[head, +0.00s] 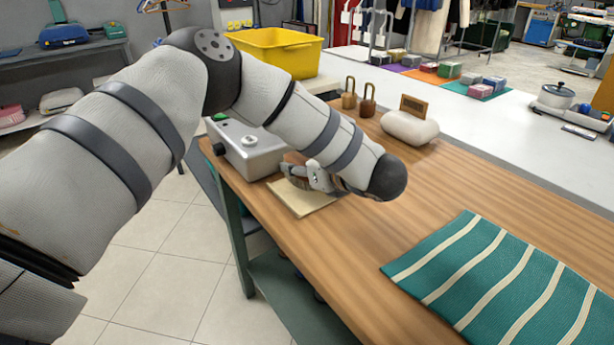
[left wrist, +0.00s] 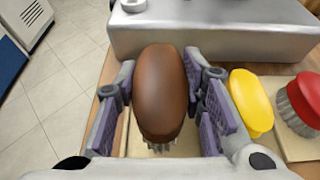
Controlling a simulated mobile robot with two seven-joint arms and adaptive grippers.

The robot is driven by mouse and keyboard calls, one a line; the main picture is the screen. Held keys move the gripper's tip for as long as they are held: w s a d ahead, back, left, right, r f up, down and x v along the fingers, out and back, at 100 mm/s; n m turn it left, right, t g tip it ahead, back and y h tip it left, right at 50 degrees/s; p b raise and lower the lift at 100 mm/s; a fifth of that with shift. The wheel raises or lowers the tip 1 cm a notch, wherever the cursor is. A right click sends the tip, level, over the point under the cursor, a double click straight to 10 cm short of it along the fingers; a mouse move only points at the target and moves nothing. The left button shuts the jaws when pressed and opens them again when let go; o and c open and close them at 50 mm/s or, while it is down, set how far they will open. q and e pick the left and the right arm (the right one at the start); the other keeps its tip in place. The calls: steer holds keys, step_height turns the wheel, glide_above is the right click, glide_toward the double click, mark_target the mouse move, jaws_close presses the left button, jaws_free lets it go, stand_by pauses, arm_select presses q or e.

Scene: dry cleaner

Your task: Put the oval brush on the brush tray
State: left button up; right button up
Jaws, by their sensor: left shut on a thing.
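The oval brush (left wrist: 160,88) has a smooth brown back and bristles at its lower end. My left gripper (left wrist: 158,90) is shut on it, with a purple-padded finger on each side. In the head view my left gripper (head: 315,178) is low over the pale brush tray (head: 312,205), partly hidden by my arm. The tray also shows under and beside the brush in the left wrist view (left wrist: 300,148). I cannot tell whether the bristles touch the tray. My right gripper is out of view.
A yellow brush (left wrist: 251,102) and a red brush (left wrist: 302,102) are right of the held brush. A grey metal box (head: 250,148) stands just beyond the tray. A striped teal cloth (head: 510,285) lies at the right. The wooden counter (head: 360,235) between is clear.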

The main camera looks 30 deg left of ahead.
arm_select(q)
steer(key=shift+w+a+f, duration=0.1)
steer(key=shift+w+f, duration=0.2)
steer(key=shift+f, duration=0.05)
steer(key=f, duration=0.3)
steer(key=shift+w+f+b, duration=0.2)
steer(key=shift+w+b, duration=0.05)
steer(key=shift+b, duration=0.1)
steer(key=shift+r, duration=0.1)
steer(key=o, duration=1.2)
steer(key=p+v, duration=0.1)
steer(key=v, duration=1.1)
steer(key=shift+s, duration=0.1)
